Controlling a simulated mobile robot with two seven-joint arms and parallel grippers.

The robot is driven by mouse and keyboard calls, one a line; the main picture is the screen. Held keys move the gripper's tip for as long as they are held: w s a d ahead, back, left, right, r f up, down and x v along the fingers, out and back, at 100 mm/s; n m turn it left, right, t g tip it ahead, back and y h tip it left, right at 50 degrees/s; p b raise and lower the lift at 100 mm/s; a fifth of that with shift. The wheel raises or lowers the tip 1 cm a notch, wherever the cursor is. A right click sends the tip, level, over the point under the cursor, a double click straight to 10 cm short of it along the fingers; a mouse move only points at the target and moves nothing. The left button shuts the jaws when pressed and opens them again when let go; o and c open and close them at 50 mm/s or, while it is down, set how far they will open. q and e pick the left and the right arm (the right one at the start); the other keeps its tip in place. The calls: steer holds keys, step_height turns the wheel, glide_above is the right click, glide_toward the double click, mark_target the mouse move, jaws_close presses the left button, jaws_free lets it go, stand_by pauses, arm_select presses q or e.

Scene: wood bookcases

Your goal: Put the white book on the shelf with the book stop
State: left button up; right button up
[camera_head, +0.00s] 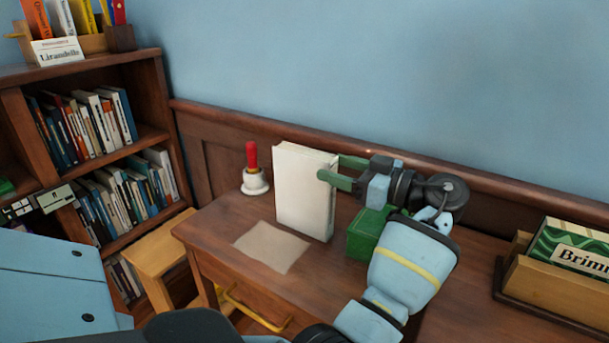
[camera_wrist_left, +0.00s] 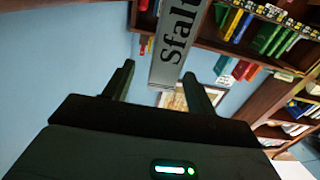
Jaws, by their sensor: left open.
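The white book (camera_head: 303,190) stands upright on the brown desk (camera_head: 225,235). An arm from the lower middle, which I take as my right, has its green gripper (camera_head: 338,172) at the book's right edge, one finger in front and one reaching behind; how tightly they close is hidden. My left arm comes in at the lower left of the head view; its gripper is hard to make out there. In the left wrist view my left gripper (camera_wrist_left: 160,72) is open and empty. I cannot make out which shelf has the book stop.
A red-handled bell (camera_head: 253,172), a beige sheet (camera_head: 271,247) and a green block (camera_head: 366,235) are on the desk. A wooden holder (camera_head: 550,290) stands at right. A bookcase (camera_head: 150,135) full of books is at left, with a stool (camera_head: 160,250) before it.

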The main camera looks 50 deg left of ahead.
mark_target(315, 164)
arm_select(q)
steer(key=shift+f+p+x, duration=0.2)
steer(key=shift+p+x, duration=0.35)
steer(key=shift+x, duration=2.25)
steer(key=shift+s+d, duration=0.1)
steer(key=shift+s, duration=0.05)
jaws_close()
